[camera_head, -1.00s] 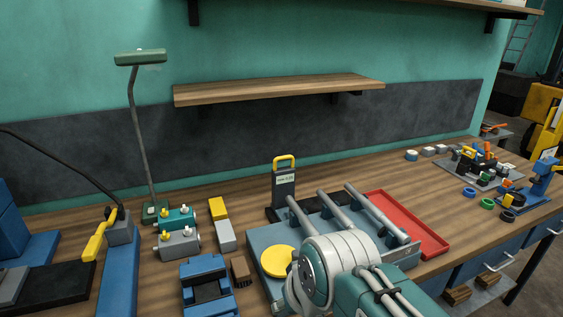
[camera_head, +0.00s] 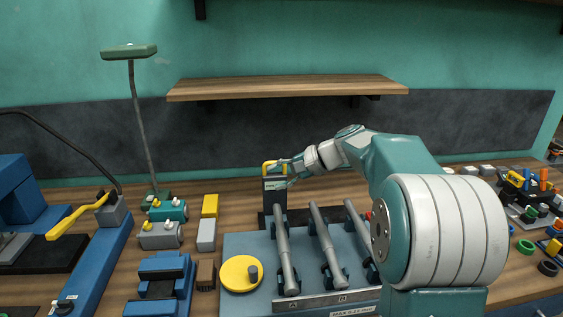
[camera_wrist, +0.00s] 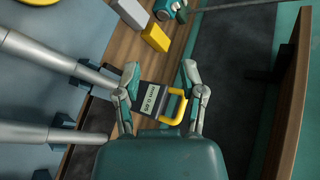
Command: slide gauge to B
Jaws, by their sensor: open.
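The gauge (camera_head: 274,196) is a dark upright plate with a pale label and a yellow handle. It stands at the back of the blue-grey fixture (camera_head: 235,300), behind three grey rods (camera_head: 284,252). In the wrist view the gauge (camera_wrist: 152,97) lies between the two fingers of my gripper (camera_wrist: 161,70), with its yellow handle toward the right finger. My gripper is open and around the gauge; finger contact cannot be told. My gripper (camera_head: 284,172) also shows at the handle in the head view.
A yellow disc (camera_head: 240,274) with a knob sits on the fixture's left. Blue vise-like blocks (camera_head: 164,283) and yellow and grey blocks (camera_head: 207,235) stand to the left. A wooden shelf (camera_head: 285,88) overhangs the bench behind. My arm hides the fixture's right side.

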